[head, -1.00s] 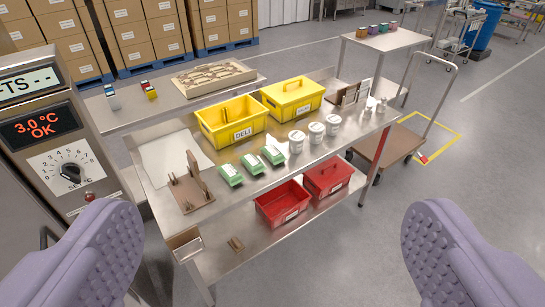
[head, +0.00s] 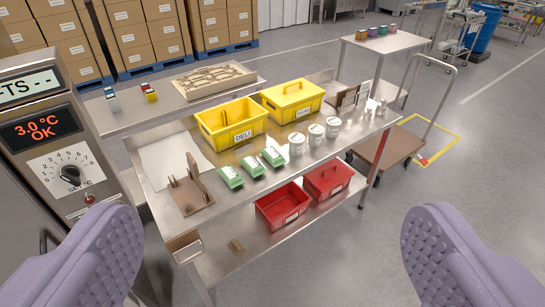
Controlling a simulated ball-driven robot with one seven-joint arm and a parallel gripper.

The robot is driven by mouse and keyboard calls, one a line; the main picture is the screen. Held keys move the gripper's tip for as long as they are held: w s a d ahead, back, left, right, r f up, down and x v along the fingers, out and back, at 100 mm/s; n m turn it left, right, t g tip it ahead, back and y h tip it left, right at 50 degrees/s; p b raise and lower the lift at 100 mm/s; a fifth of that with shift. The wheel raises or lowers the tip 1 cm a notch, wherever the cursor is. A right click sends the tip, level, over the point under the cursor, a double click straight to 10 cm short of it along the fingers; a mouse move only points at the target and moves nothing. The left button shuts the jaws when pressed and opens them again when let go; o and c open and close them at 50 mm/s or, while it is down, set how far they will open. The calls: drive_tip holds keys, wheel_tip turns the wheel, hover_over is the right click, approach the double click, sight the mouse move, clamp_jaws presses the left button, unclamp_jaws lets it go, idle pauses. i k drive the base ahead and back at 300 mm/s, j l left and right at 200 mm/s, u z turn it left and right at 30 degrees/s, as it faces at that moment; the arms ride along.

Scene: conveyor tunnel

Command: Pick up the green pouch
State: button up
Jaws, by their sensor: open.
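No thing that I can clearly tell as a green pouch shows. On the steel bench, three small green packs with pale tops lie in a slanting row: the left pack (head: 230,177), the middle pack (head: 252,167) and the right pack (head: 273,157). On the far table, several small coloured items (head: 378,32) stand in a row; some look greenish, but they are too small to tell what they are. My gripper (head: 270,245) is open and empty. Its two lilac ribbed fingers are wide apart at the lower left and right, on the near side of the bench and apart from it.
The steel bench (head: 290,172) bears yellow bins (head: 232,122), white tubs (head: 297,145) and a brown rack (head: 192,195). Red bins (head: 283,206) stand on its lower shelf. A control panel (head: 60,140) blocks the left.

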sight(270, 152)
drive_tip(key=i+l+u, duration=0.2)
drive_tip(key=i+l, duration=0.3)
drive_tip(key=i, duration=0.5)
drive_tip(key=i+l+u, duration=0.2)
drive_tip(key=i+l, duration=0.5)
drive_tip(key=i, duration=0.3)
drive_tip(key=i+l+u, duration=0.2)
drive_tip(key=i+l, duration=0.6)
drive_tip(key=i, duration=0.1)
